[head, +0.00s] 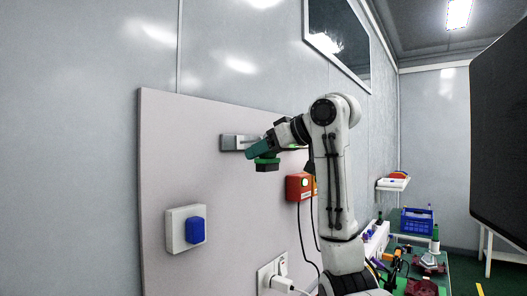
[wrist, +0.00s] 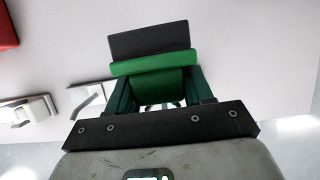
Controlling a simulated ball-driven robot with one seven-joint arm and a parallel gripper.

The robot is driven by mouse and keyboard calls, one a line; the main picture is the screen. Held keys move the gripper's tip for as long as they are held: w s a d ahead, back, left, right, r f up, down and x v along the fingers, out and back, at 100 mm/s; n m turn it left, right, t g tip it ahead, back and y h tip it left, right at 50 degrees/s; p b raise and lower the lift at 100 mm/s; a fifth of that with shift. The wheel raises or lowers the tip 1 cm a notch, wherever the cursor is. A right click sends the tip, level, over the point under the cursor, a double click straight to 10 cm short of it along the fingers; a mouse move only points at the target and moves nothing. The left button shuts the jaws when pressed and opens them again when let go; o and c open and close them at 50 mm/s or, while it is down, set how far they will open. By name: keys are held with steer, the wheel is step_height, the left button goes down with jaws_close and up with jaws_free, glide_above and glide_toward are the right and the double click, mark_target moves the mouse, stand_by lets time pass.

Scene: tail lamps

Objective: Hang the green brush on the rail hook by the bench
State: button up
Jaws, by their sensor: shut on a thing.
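The green brush (head: 267,161), with a dark block of bristles, is held by my gripper (head: 261,151) in front of the wall panel. In the wrist view the green brush (wrist: 155,83) sits between the two teal fingers of my gripper (wrist: 158,95), its dark bristle block pointing away from the palm. A metal rail (head: 233,142) is fixed to the panel, just left of and behind my gripper, which hides part of it. Light hook-like fittings (wrist: 88,101) show left of the gripper in the wrist view. I cannot tell whether the brush touches the rail.
A red box (head: 299,187) with a green light is on the panel below right of the gripper. A blue-fronted switch box (head: 187,229) is lower left. A white socket with a plug (head: 273,279) is below. A cluttered bench (head: 447,283) with a blue crate (head: 415,222) stands right.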

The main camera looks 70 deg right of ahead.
steer(key=shift+w, duration=0.15)
steer(key=shift+w+d+p, duration=0.15)
steer(key=shift+w+p, duration=0.2)
steer(key=shift+w, duration=0.3)
steer(key=shift+w+d+p, duration=0.15)
steer(key=shift+w+p, duration=0.15)
steer(key=shift+w, duration=0.3)
steer(key=shift+w+p, duration=0.15)
steer(key=shift+p, duration=0.35)
stand_by(0.4)
steer(key=shift+w+d, duration=0.2)
steer(key=shift+w, duration=0.3)
steer(key=shift+s+a, duration=0.15)
steer(key=shift+s, duration=0.4)
steer(key=shift+p, duration=0.95)
stand_by(1.2)
steer(key=shift+w, duration=0.15)
